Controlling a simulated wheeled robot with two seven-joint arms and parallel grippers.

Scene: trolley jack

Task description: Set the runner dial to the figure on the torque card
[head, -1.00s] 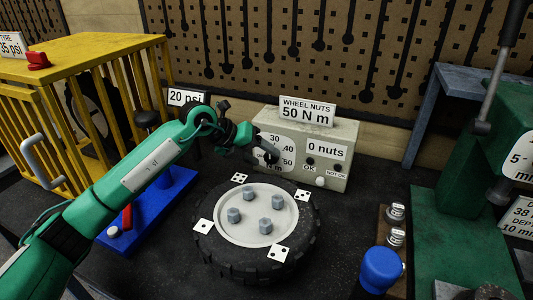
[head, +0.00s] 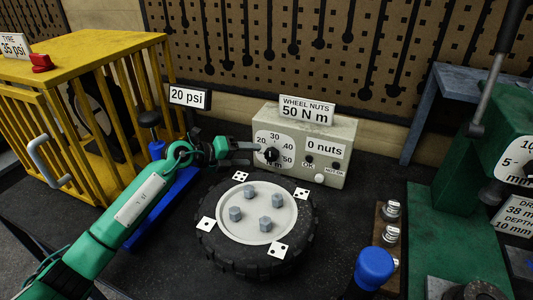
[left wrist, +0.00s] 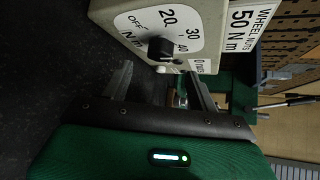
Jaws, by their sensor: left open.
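The torque card (head: 306,110) reads "WHEEL NUTS 50 N m" and stands on top of the beige runner box. The runner dial (head: 271,155) is a black knob on a white scale marked 20, 30, 40, 50 N m. In the left wrist view the dial (left wrist: 160,47) sits beyond the fingertips, with OFF and 20 to 40 readable. I cannot tell for sure where its pointer stands. My left gripper (head: 256,152) is open, its fingers pointing right toward the dial. In the left wrist view the gripper (left wrist: 160,82) has nothing between its fingers. My right gripper is not in view.
A tyre (head: 257,262) with several nuts and dice-like markers lies in front of the box. The "0 nuts" label (head: 325,148) and OK buttons are right of the dial. A yellow cage (head: 85,50) stands left, a green press (head: 470,150) right, a blue knob (head: 375,268) front right.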

